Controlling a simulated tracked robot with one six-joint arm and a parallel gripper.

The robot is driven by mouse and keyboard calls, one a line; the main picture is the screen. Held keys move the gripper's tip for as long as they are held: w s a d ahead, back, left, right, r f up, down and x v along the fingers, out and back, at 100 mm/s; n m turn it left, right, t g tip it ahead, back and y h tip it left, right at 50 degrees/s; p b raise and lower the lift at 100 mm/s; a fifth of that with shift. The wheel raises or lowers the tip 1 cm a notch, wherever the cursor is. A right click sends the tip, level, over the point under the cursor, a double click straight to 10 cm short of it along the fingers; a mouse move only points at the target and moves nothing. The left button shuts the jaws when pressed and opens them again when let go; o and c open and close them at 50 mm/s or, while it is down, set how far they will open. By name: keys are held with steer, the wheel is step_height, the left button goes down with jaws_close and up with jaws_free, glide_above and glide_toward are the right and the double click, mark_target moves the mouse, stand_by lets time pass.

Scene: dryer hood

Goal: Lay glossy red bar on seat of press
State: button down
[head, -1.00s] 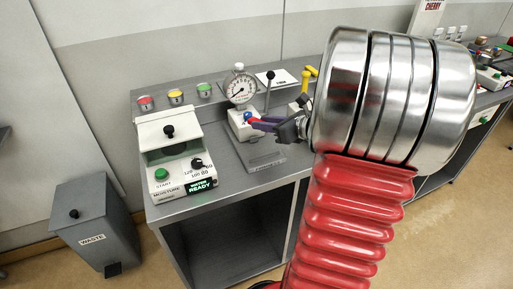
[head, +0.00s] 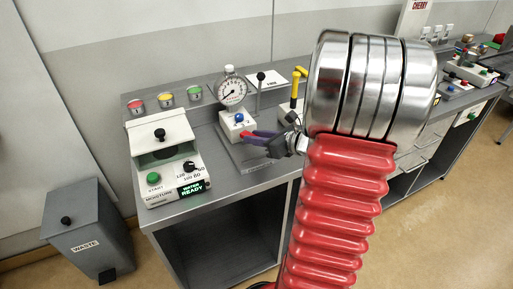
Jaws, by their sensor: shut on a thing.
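My gripper (head: 262,138) is at the grey bench, its purple and dark fingers pointing left. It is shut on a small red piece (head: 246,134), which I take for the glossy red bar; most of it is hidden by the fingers. The press (head: 239,125) has a white body with a blue knob, a round dial gauge (head: 231,91) and a black-knobbed lever, on a grey plate (head: 229,138). The red piece is in front of the white body in the picture. I cannot tell whether it touches the seat, which I cannot make out clearly.
A white moisture tester (head: 162,160) with a lit green display stands left on the bench. Red, yellow and green tins (head: 166,100) line the back edge. A yellow-handled tool (head: 297,85) stands behind my gripper. A grey waste bin (head: 86,230) is on the floor at left.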

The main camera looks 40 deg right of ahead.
mark_target(256, 154)
steer(key=shift+f, duration=2.3)
steer(key=shift+f, duration=0.15)
steer(key=c, duration=1.5)
jaws_free()
steer(key=v, duration=1.3)
steer(key=shift+s, duration=0.4)
